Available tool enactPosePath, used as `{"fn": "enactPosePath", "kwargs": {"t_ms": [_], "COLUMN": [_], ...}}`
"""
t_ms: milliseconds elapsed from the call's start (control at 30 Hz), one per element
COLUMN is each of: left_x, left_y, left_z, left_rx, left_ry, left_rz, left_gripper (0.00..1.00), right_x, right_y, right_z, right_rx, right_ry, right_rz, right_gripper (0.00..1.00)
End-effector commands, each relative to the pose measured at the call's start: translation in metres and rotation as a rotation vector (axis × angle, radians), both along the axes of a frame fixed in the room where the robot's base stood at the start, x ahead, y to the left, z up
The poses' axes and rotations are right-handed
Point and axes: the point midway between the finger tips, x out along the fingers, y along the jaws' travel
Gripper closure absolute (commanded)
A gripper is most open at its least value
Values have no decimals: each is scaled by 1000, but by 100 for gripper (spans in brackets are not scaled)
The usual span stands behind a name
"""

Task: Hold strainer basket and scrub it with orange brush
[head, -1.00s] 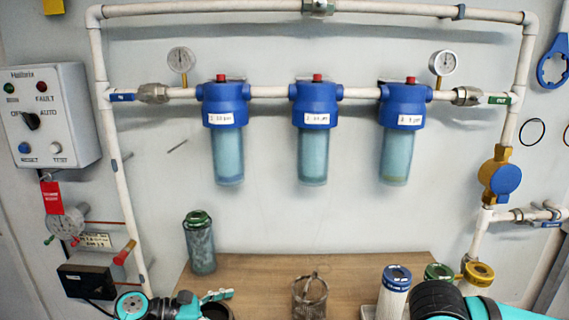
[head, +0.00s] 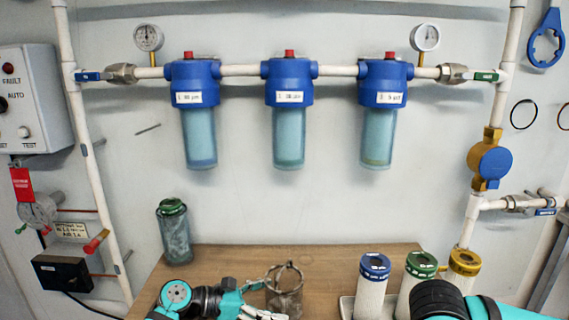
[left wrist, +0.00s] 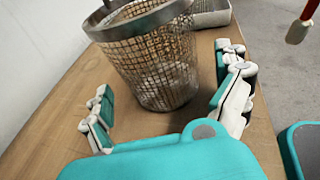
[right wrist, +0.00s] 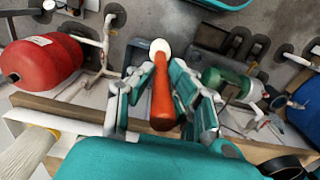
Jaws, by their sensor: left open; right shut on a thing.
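The strainer basket (head: 285,292), a rusty wire-mesh cup with a hoop handle, stands on the wooden bench near its front. It also shows in the left wrist view (left wrist: 155,60). My left gripper (head: 262,300) is open beside the basket. In the left wrist view its fingers (left wrist: 165,108) stand apart on either side of the basket's near side, and I cannot tell if they touch it. My right gripper (right wrist: 163,95) is shut on the orange brush (right wrist: 162,95), whose handle shows between the fingers. The brush is hidden in the head view.
A dirty filter with a green cap (head: 173,232) stands at the bench's back left. Filters with blue (head: 374,268), green (head: 420,268) and yellow (head: 463,264) caps stand at the right in a pale tray (head: 347,306). Blue filter housings hang on the wall above.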

Motion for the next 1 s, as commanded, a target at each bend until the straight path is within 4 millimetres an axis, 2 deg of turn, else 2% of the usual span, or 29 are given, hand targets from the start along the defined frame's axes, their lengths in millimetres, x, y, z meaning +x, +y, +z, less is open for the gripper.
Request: {"fn": "enactPosePath", "kwargs": {"t_ms": [200,567,600,867,1000], "left_x": [6,7,7,7,7], "left_y": [-17,-21,-21,-21,-21], "left_z": [-3,-5,-5,-5,-5], "left_rx": [-1,0,1,1,1], "left_ry": [-1,-2,-2,-2,-2], "left_rz": [0,0,0,0,0], "left_gripper": [0,0,1,34,35], "right_x": [0,0,0,0,0], "right_y": [0,0,0,0,0], "right_z": [6,6,6,6,6], "right_rx": [0,0,0,0,0], "right_ry": [1,1,1,1,1], "right_rz": [0,1,1,1,1], "right_gripper": [100,100,100,100,100]}}
